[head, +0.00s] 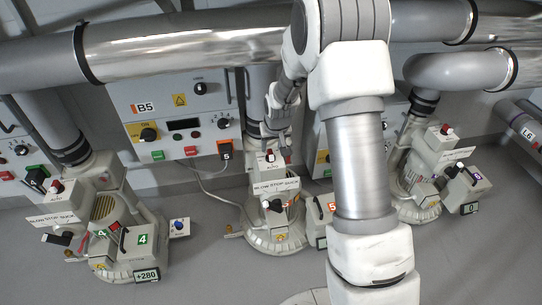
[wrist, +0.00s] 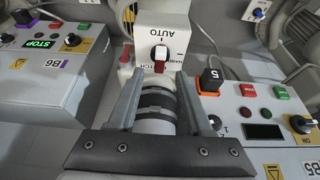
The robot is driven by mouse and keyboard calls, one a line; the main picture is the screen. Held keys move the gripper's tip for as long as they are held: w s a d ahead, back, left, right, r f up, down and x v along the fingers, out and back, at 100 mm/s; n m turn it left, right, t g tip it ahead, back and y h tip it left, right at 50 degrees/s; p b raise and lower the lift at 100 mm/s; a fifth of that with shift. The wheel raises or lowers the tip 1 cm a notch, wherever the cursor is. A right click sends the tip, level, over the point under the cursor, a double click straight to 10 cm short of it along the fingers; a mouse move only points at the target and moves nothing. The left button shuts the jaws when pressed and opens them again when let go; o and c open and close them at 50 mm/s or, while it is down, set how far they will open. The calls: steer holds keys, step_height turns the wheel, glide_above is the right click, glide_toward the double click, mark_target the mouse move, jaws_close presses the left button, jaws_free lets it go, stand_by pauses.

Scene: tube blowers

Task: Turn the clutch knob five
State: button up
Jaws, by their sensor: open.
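The clutch knob (wrist: 160,54), white and red, sits on a white box (wrist: 180,20) marked AUTO and HAND in the wrist view. The same knob (head: 270,157) shows small in the head view, on top of the middle blower (head: 275,235), which carries an orange 5. My gripper (wrist: 159,80) is open, with one finger on each side in the wrist view, and the knob appears ahead between and beyond the tips. In the head view my gripper (head: 271,137) is just above the knob. Contact cannot be told.
A control panel (head: 180,115) marked B5 is behind the middle blower. Other blowers stand left (head: 105,220) and right (head: 415,190). Large grey pipes (head: 180,45) run above.

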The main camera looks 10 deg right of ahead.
mark_target(271, 153)
steer(key=b+x, duration=0.1)
steer(key=x, duration=0.4)
jaws_close()
stand_by(0.3)
